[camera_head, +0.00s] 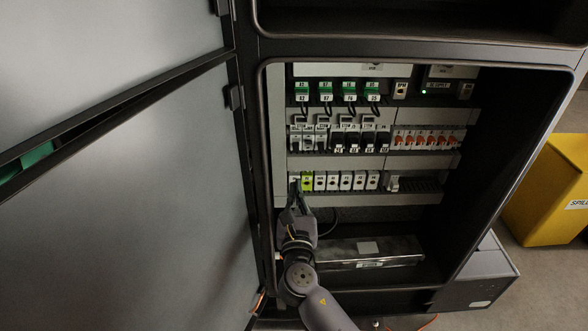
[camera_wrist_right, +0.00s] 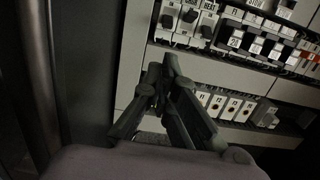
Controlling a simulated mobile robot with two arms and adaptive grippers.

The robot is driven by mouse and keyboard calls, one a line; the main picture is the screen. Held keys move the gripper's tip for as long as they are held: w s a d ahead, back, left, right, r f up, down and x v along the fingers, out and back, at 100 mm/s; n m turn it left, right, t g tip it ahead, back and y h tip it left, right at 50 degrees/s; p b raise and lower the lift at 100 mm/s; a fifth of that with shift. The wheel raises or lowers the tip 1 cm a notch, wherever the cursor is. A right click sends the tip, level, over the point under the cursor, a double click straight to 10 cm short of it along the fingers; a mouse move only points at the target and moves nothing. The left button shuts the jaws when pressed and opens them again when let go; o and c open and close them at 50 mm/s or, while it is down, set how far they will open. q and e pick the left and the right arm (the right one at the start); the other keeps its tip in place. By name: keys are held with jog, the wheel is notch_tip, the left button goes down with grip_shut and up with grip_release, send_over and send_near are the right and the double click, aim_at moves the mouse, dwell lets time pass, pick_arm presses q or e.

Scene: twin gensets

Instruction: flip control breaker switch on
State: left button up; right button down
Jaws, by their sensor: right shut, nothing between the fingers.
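The open cabinet holds rows of breakers. The lower row (camera_head: 345,181) has several white modules, with a yellow-green module (camera_head: 307,183) near its left end. My right gripper (camera_head: 294,188) is shut and empty, its tips at the left end of this row. The tips hide part of the leftmost module, and I cannot tell whether they touch it. In the right wrist view the shut fingers (camera_wrist_right: 166,66) cover part of the lower row (camera_wrist_right: 228,104). Which module is the control breaker, and its lever position, I cannot tell. My left gripper is out of view.
Above are a middle row of breakers (camera_head: 340,139), red-marked modules (camera_head: 428,139) and green relays (camera_head: 346,92). The open grey door (camera_head: 130,190) stands left, close to my arm. A flat box (camera_head: 370,251) lies on the cabinet floor. A yellow bin (camera_head: 545,195) stands right.

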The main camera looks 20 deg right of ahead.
jog(key=p+x, duration=0.1)
jog(key=x, duration=0.9)
jog(key=shift+s, duration=0.1)
